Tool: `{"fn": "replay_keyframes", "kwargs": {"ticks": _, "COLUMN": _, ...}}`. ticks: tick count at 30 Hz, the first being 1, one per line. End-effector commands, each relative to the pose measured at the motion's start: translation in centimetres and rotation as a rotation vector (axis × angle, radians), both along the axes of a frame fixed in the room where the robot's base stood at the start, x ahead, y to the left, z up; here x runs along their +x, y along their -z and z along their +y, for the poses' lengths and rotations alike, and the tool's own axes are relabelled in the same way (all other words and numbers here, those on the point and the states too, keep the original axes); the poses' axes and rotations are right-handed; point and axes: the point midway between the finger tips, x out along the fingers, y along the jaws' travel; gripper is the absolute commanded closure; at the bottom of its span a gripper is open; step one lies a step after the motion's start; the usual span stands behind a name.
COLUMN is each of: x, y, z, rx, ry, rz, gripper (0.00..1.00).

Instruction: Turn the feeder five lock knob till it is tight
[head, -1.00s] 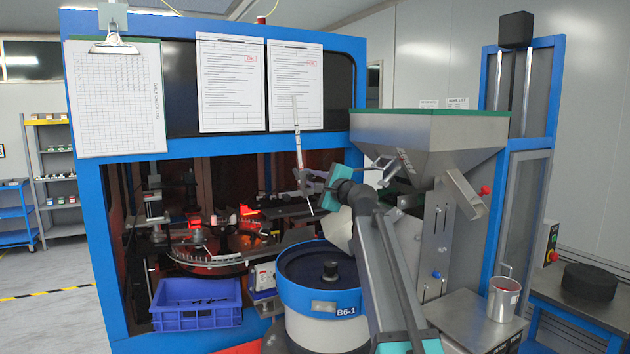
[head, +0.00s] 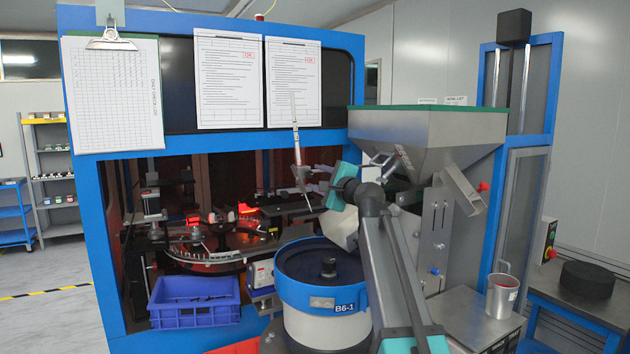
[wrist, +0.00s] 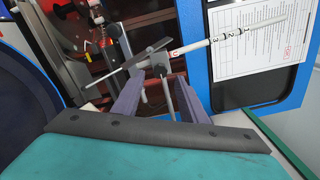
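No label clearly marks a feeder five lock knob. A slim white rod (head: 297,140) with dark markings and a thin pointed lower end stands in front of the machine's opening. The rod (wrist: 235,33) also shows in the wrist view, with a dark flat bar (wrist: 147,53) and a grey stem (wrist: 168,97) at its clamp. My gripper (head: 309,181) is beside the rod's lower part. In the wrist view, my gripper's (wrist: 160,84) two fingers stand apart on either side of the stem. Contact with it cannot be told.
A hopper (head: 430,135) with a red knob (head: 483,187) and a blue knob (head: 435,271) stands at right. Below my arm is a round feeder bowl (head: 322,300) marked B6-1. A blue crate (head: 194,315) and a metal cup (head: 502,297) stand nearby.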

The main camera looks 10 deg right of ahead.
Motion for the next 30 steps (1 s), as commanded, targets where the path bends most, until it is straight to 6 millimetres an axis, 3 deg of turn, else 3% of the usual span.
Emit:
{"fn": "replay_keyframes", "kwargs": {"ticks": 18, "x": -8.0, "y": 0.3, "z": -2.5, "rx": 0.0, "ry": 0.0, "rz": 0.0, "gripper": 0.61}}
{"fn": "replay_keyframes", "kwargs": {"ticks": 30, "x": -10.2, "y": 0.1, "z": -3.3, "rx": 0.0, "ry": -0.002, "rz": 0.001, "gripper": 0.61}}
